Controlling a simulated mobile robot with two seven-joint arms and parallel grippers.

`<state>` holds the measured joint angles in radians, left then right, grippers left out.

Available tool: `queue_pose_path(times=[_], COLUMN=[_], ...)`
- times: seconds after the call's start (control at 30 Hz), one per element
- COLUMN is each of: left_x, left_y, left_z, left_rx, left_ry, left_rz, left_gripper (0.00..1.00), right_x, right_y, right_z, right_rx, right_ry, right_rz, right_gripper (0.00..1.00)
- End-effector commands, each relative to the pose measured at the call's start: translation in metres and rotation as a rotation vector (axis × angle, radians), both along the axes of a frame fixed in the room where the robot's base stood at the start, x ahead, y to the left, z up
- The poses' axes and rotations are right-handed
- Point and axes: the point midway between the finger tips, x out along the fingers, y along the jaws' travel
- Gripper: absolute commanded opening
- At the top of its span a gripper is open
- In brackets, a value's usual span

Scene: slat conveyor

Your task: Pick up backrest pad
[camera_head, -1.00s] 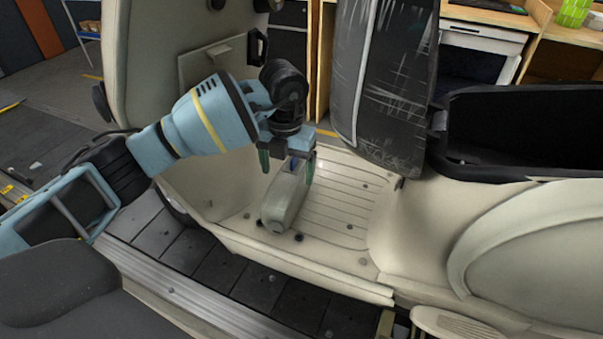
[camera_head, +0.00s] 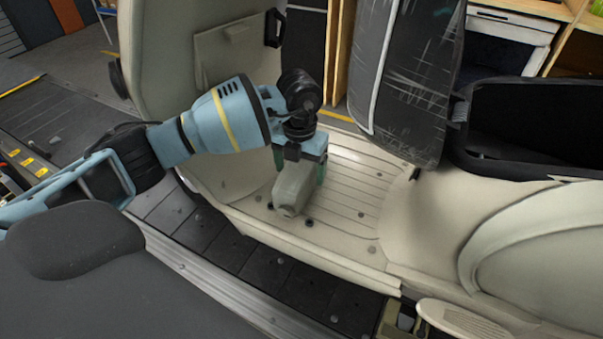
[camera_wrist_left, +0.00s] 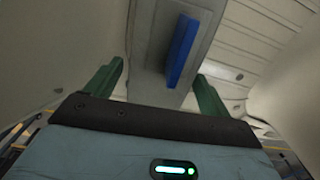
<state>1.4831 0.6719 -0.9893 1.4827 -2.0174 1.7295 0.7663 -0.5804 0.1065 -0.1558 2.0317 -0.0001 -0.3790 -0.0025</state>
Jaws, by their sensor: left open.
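The backrest pad (camera_head: 291,192) is a grey-beige rounded block lying on the scooter's ribbed footboard. My left gripper (camera_head: 299,170) is directly above it, pointing down, with its green fingers on either side of the pad. In the left wrist view the pad (camera_wrist_left: 150,60) runs between the two open fingers (camera_wrist_left: 158,88), with a blue strip (camera_wrist_left: 182,50) on its face. The fingers look apart from the pad's sides there. Part of the pad is hidden by the gripper in the head view. My right gripper is not in view.
The cream scooter's front shield (camera_head: 165,60) rises left of my gripper. The raised dark seat (camera_head: 412,80) and open black storage bin (camera_head: 530,130) stand to the right. Free ribbed footboard (camera_head: 350,205) lies right of the pad. A slat conveyor (camera_head: 280,290) runs below.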

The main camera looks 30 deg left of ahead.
Motion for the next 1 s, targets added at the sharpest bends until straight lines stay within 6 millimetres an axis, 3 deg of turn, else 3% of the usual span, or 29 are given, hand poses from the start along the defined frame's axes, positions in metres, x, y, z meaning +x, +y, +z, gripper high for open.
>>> queue_pose_path(times=[0.2,0.47,0.9,1.0], left_x=[-0.001,-0.001,-0.001,0.0], left_y=[0.001,0.001,0.0,0.0], left_z=[-0.023,-0.025,-0.025,-0.024], left_rx=[0.0,0.0,-0.001,-0.001], left_ry=[-0.001,-0.001,-0.002,-0.003], left_rz=[-0.001,-0.001,-0.001,-0.001], left_gripper=[0.82,0.82,0.26,0.24], right_x=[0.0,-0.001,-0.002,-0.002], right_y=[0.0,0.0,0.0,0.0], right_z=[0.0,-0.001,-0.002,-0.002], right_rx=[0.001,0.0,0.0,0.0], right_ry=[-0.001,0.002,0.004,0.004], right_rz=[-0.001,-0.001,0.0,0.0], right_gripper=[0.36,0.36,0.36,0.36])
